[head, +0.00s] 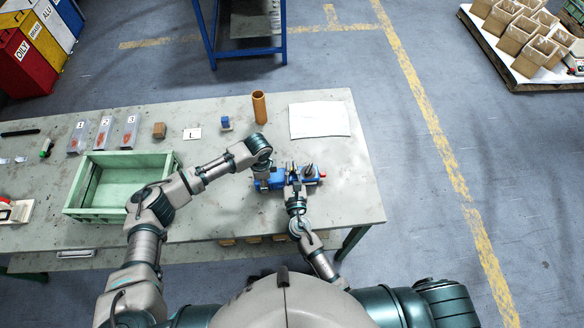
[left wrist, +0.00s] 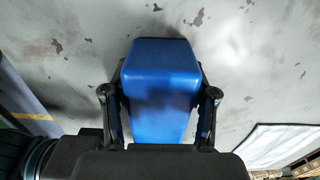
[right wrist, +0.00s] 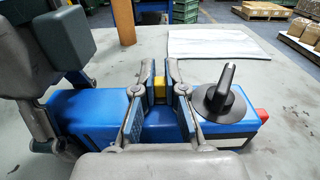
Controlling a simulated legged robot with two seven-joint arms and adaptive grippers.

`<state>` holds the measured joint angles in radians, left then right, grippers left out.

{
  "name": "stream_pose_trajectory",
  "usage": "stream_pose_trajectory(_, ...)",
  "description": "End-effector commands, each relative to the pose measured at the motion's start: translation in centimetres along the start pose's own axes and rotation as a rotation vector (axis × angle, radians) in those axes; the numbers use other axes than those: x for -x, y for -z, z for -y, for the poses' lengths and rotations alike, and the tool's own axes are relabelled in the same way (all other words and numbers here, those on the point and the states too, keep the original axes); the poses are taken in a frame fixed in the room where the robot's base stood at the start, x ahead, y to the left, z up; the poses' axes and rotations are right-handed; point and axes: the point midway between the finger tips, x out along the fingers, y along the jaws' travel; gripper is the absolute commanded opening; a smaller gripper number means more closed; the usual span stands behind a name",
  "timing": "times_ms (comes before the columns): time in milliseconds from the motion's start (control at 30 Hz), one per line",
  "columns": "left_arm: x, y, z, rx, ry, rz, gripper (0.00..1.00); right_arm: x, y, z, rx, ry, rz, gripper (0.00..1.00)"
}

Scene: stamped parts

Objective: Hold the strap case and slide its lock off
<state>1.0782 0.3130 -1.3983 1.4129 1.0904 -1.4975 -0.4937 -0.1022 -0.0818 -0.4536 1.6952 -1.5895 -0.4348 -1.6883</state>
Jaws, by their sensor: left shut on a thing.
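The blue strap case (head: 267,183) lies on the table; it also shows in the right wrist view (right wrist: 90,112). It has a black upright handle on a round base (right wrist: 222,98) and a red end piece (right wrist: 262,115). A small yellow piece (right wrist: 160,88), perhaps the lock, sits at its middle. My left gripper (left wrist: 160,105) is shut on the case's left end, one finger on each side. My right gripper (head: 294,174) is over the case, its fingers (right wrist: 160,95) apart on either side of the yellow piece; whether they touch it is unclear.
A green tray (head: 79,190) stands on the left of the table. Behind the case are a brown cylinder (head: 259,107), a small blue item (head: 225,124) and a white sheet (head: 319,120). The table (head: 350,195) is clear right of the case, up to its edge.

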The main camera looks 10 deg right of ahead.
Motion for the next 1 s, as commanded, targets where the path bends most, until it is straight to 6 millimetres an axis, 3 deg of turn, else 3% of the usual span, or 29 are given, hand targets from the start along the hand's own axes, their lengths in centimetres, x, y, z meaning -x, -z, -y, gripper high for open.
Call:
stream_pose_trajectory(200, -0.1, -0.1, 0.0, 0.002, -0.001, 0.002, 0.06, 0.2, 0.1, 0.1, 0.001, 0.003, -0.001, 0.0)
stream_pose_trajectory(400, -0.1, -0.1, 0.0, 0.002, -0.001, 0.003, 0.06, 2.3, 0.0, 0.2, 0.003, 0.005, 0.001, 0.0)
stream_pose_trajectory(633, -0.1, -0.2, 0.1, 0.004, 0.001, 0.004, 0.06, 2.4, 0.0, 0.2, 0.002, 0.006, 0.002, 0.0)
stream_pose_trajectory(700, -0.1, -0.2, 0.1, 0.005, 0.001, 0.004, 0.06, 2.3, 0.0, 0.2, 0.002, 0.006, 0.001, 0.25)
stream_pose_trajectory(767, -0.1, -0.2, 0.1, 0.004, 0.001, 0.004, 0.06, 2.4, 0.0, 0.2, 0.002, 0.006, 0.001, 0.38)
stream_pose_trajectory(1000, -0.1, -0.2, 0.1, 0.002, 0.0, 0.004, 0.06, 2.4, 0.0, 0.1, 0.001, 0.004, 0.001, 0.38)
